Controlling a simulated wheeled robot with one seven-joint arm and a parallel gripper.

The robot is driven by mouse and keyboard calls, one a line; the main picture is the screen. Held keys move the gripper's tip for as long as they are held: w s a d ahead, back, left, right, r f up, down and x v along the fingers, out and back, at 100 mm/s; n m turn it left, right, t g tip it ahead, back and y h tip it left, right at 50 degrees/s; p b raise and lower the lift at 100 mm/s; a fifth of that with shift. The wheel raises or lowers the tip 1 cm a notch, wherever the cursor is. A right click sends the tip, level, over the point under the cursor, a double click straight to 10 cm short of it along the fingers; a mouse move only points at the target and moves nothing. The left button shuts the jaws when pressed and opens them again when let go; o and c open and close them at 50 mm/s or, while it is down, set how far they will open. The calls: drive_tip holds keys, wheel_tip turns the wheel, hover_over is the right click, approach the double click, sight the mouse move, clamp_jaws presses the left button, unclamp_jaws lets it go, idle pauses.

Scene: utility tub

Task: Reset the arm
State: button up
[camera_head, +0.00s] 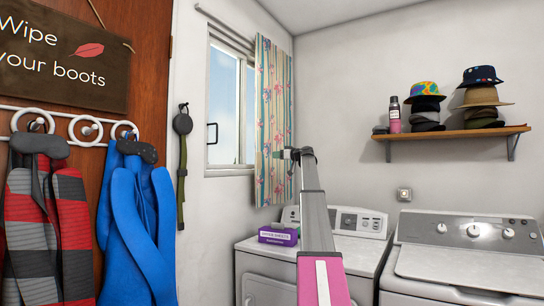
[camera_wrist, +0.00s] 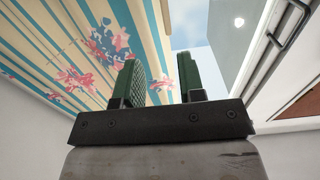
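My arm reaches up and forward in the head view, with my gripper (camera_head: 289,155) at its far end, seen in front of the flowered curtain (camera_head: 272,110). In the wrist view my gripper (camera_wrist: 161,82) shows two green padded fingers standing apart, with nothing between them. Behind the fingers are the curtain (camera_wrist: 75,50) and a strip of the bright window. I cannot tell how far the fingertips are from the curtain.
Below my arm are a washer (camera_head: 465,262) and a dryer (camera_head: 255,258) with a purple box (camera_head: 278,235) on it. A wall shelf (camera_head: 450,134) holds stacked hats and a bottle (camera_head: 394,115). Open air lies between arm and shelf.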

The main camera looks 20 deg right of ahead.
drive_tip(key=shift+s+d, duration=0.1)
drive_tip(key=shift+s, duration=0.1)
idle(0.3)
